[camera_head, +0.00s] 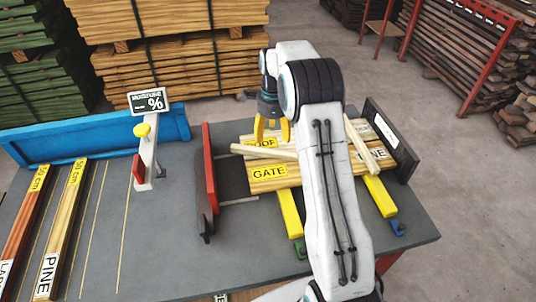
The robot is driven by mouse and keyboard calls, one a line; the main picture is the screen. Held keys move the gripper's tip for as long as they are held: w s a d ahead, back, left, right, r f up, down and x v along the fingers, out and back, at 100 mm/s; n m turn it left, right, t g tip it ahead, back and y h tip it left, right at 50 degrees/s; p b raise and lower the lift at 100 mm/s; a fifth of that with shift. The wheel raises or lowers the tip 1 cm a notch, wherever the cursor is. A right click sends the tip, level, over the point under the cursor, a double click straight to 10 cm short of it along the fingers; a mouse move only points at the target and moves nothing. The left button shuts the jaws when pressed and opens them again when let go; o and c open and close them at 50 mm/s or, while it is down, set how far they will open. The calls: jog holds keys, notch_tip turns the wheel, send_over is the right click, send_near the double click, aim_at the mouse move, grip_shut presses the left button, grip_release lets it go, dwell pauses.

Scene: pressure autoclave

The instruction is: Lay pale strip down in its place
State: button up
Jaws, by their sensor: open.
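My gripper (271,133), with yellow fingers, is open and empty. It points down just above and behind the near pale strip. One pale strip (262,152) lies across the labelled yellow boards (266,172), roughly left to right; its right end passes near or behind my arm. Another pale strip (360,142) lies at a slant on the right part of the boards. My arm hides the middle of the boards.
A red upright plate (209,165) and a dark end plate (390,138) flank the boards. A moisture gauge (147,150) stands left. Long sticks, one a "PINE" stick (62,230), lie on the grey table (165,235) before a blue rail (95,136). Yellow-lined table space beside them is bare.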

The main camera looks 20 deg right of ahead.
aim_at(270, 152)
jog(key=f, duration=0.1)
jog(key=w+f+m, duration=0.1)
jog(key=f+m, duration=0.1)
jog(key=f, duration=0.1)
jog(key=shift+w+d, duration=0.1)
jog(key=shift+w, duration=0.25)
jog(key=shift+f+p, duration=1)
jog(key=shift+f, duration=2.5)
grip_shut()
